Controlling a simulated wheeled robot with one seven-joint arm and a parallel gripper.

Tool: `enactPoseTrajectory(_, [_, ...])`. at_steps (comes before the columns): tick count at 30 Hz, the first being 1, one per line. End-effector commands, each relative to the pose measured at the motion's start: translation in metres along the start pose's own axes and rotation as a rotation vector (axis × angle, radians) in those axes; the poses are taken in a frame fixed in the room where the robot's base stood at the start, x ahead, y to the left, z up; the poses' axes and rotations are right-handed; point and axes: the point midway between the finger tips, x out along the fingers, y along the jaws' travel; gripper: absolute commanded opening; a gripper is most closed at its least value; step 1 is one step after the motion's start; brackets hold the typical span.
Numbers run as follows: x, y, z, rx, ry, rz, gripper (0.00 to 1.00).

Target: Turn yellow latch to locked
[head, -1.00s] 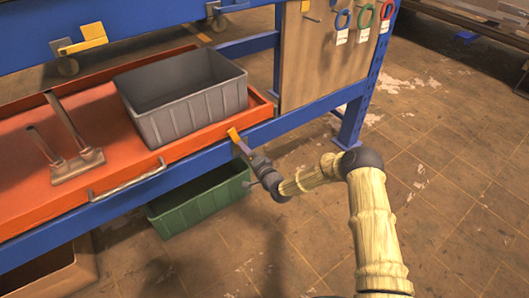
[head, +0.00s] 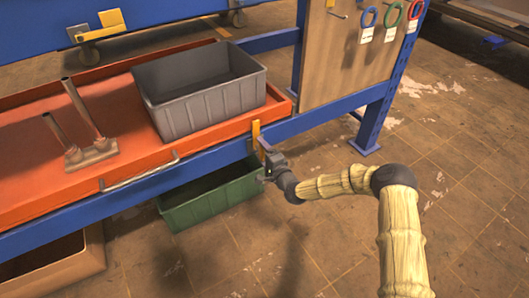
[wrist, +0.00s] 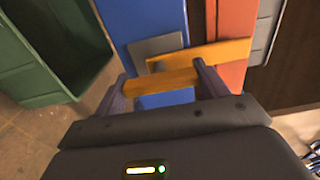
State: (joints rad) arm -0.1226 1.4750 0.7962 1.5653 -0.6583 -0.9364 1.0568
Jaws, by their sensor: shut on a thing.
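The yellow latch (head: 256,131) stands about upright on the front blue rail, at the right part of the orange tray's edge. My gripper (head: 264,151) is at the latch's lower part, at the end of my arm reaching from the right. In the wrist view, a yellow bar (wrist: 160,82) of the latch lies between the two dark fingers, and my gripper (wrist: 162,88) is shut on it. A second yellow strip (wrist: 205,54) shows just beyond, in front of a grey plate (wrist: 157,47). The exact contact is small and partly hidden in the head view.
A grey bin (head: 205,105) stands on the orange tray (head: 30,165), beside a brown two-post fixture (head: 92,155). A green bin (head: 205,200) is below the blue rail (head: 205,165). Another yellow latch (head: 103,24) is on the upper blue beam. Floor at right is open.

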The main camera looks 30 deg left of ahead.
Motion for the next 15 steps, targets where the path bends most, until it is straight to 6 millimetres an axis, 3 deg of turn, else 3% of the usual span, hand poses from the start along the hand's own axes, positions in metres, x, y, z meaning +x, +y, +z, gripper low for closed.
enactPoseTrajectory(5, [-0.0027,0.006,0.0017,0.01,-0.003,0.012,0.32])
enactPoseTrajectory(6, [-0.0027,0.0061,0.0017,0.01,-0.003,0.012,0.79])
enactPoseTrajectory(9, [-0.0022,0.0049,0.0011,0.009,-0.002,0.009,0.95])
enactPoseTrajectory(15, [-0.0013,0.0027,0.0003,0.006,0.0,0.005,0.95])
